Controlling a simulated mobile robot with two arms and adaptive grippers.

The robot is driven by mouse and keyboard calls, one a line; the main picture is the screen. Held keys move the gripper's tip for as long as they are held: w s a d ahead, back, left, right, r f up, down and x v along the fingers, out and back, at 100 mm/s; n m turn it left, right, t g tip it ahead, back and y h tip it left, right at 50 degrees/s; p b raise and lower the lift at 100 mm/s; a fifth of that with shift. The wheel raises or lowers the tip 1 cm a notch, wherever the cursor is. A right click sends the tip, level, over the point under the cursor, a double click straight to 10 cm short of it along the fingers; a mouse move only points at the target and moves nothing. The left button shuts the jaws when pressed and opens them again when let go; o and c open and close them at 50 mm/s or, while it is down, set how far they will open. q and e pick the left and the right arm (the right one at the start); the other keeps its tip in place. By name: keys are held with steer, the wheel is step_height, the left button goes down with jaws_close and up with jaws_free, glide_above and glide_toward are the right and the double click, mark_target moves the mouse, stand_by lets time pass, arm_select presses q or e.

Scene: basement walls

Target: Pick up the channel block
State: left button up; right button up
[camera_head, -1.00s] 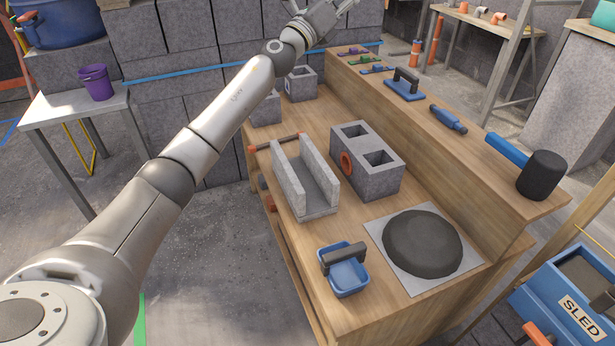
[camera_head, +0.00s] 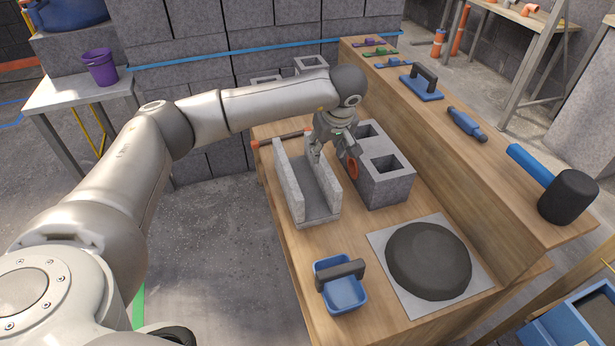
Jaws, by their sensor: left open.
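The channel block (camera_head: 317,201) is a grey U-shaped block with two upright walls and an open trough. It sits on the wooden bench, left of a two-hole block. My left gripper (camera_head: 335,160) is open and points down over the far part of the channel block, near its right wall. Whether its fingers touch the wall, I cannot tell. My left arm hides some of the bench behind. My right gripper is not in view.
A two-hole grey block (camera_head: 386,187) with an orange ring stands close on the right. A blue tray (camera_head: 347,293) and a dark mortar mound (camera_head: 428,260) lie nearer. A raised shelf (camera_head: 455,165) with tools, including a black-headed mallet (camera_head: 568,197), runs along the right.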

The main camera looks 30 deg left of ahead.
mark_target(321, 159)
arm_select(q)
steer(key=x, duration=0.3)
steer(key=b+x, duration=0.1)
steer(key=x, duration=0.2)
steer(key=shift+s+a, duration=0.15)
steer(key=shift+a, duration=0.1)
steer(key=b+x, duration=0.1)
steer(key=x, duration=0.3)
steer(key=shift+f, duration=0.4)
jaws_close()
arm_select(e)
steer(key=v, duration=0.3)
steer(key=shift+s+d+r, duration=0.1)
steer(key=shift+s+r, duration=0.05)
arm_select(q)
steer(key=shift+r, duration=0.15)
